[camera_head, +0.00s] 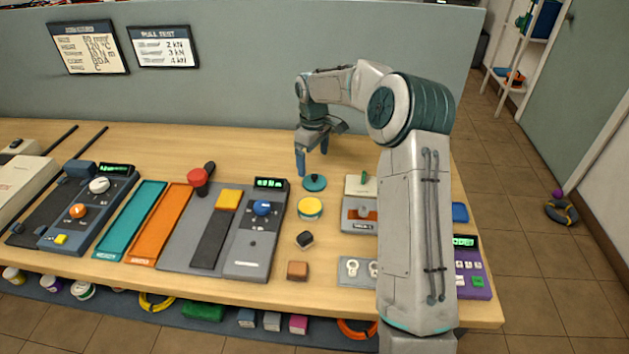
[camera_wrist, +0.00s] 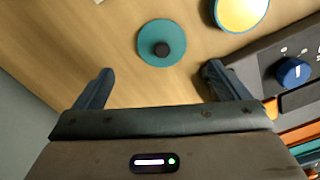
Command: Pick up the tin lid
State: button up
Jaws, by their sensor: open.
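The tin lid is a flat teal disc (camera_head: 315,184) with a small dark knob at its centre, lying on the wooden bench top. In the wrist view the lid (camera_wrist: 148,50) lies flat beyond the fingertips, about midway between them. My gripper (camera_head: 312,163) is above the bench, a little behind the lid in the head view, fingers pointing down. In the wrist view my gripper (camera_wrist: 157,72) is open, with nothing between its fingers. The lid is apart from both fingers. A round yellow-topped tin (camera_head: 310,208) stands just in front of the lid.
A grey device with a blue knob (camera_head: 262,208) stands left of the lid. A small grey box (camera_head: 359,212) is to the right, near my arm. A dark block (camera_head: 305,239) and a brown block (camera_head: 297,270) lie nearer the front edge. Bare wood (camera_head: 240,150) lies behind.

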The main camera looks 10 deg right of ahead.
aim_at(313, 175)
jog(key=shift+s+f+p, duration=0.2)
jog(key=shift+f+p, duration=0.4)
jog(key=shift+f, duration=2.7)
jog(key=shift+a, duration=0.1)
jog(key=c, duration=1)
